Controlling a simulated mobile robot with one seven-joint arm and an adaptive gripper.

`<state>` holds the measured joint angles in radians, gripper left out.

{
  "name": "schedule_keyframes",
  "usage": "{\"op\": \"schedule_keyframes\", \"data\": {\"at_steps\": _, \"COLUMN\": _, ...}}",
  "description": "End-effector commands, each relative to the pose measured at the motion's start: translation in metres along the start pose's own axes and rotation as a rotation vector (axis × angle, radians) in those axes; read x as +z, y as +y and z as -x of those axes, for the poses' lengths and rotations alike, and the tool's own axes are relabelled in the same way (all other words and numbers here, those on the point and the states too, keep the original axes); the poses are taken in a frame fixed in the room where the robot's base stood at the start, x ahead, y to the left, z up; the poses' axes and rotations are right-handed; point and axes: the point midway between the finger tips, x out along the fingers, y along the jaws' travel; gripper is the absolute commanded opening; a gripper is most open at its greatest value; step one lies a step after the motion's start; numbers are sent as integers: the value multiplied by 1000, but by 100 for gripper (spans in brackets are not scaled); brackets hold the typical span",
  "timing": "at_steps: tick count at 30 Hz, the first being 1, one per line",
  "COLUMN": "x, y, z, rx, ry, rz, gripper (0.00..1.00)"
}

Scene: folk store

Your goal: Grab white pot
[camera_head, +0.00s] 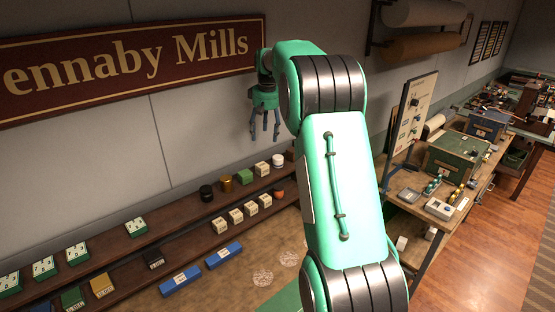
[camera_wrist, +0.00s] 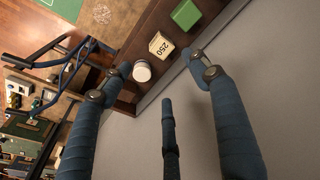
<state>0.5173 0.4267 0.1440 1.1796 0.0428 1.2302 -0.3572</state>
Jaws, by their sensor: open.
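The white pot (camera_head: 278,160) is a small round jar on the upper wall shelf, at its right end in the head view. In the wrist view the white pot (camera_wrist: 142,71) shows from above, close beside the left fingertip; I cannot tell whether they touch. My gripper (camera_head: 265,132) hangs with its fingers down, above the shelf's right part in the head view. In the wrist view my gripper (camera_wrist: 160,68) is open, its dark blue fingers spread wide, with nothing held between them.
A cream box marked 250 (camera_wrist: 160,45) stands right next to the pot, and a green box (camera_wrist: 185,14) lies beyond it. The lower shelf holds several cream boxes (camera_head: 236,215). The wall rises behind.

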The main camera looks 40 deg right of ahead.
Motion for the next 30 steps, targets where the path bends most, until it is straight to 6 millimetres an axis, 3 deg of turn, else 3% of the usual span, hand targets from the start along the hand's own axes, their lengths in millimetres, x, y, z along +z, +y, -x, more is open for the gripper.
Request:
{"op": "schedule_keyframes", "data": {"at_steps": 1, "x": -7, "y": 15, "z": -8, "rx": -3, "ry": -10, "rz": -7, "gripper": 61}}
{"op": "schedule_keyframes", "data": {"at_steps": 6, "x": -21, "y": 55, "z": -31, "rx": -8, "ry": -30, "rz": -18, "gripper": 61}}
{"op": "schedule_keyframes", "data": {"at_steps": 12, "x": -28, "y": 82, "z": -48, "rx": -12, "ry": -42, "rz": -25, "gripper": 61}}
{"op": "schedule_keyframes", "data": {"at_steps": 30, "x": -28, "y": 87, "z": -58, "rx": -14, "ry": -46, "rz": -26, "gripper": 61}}
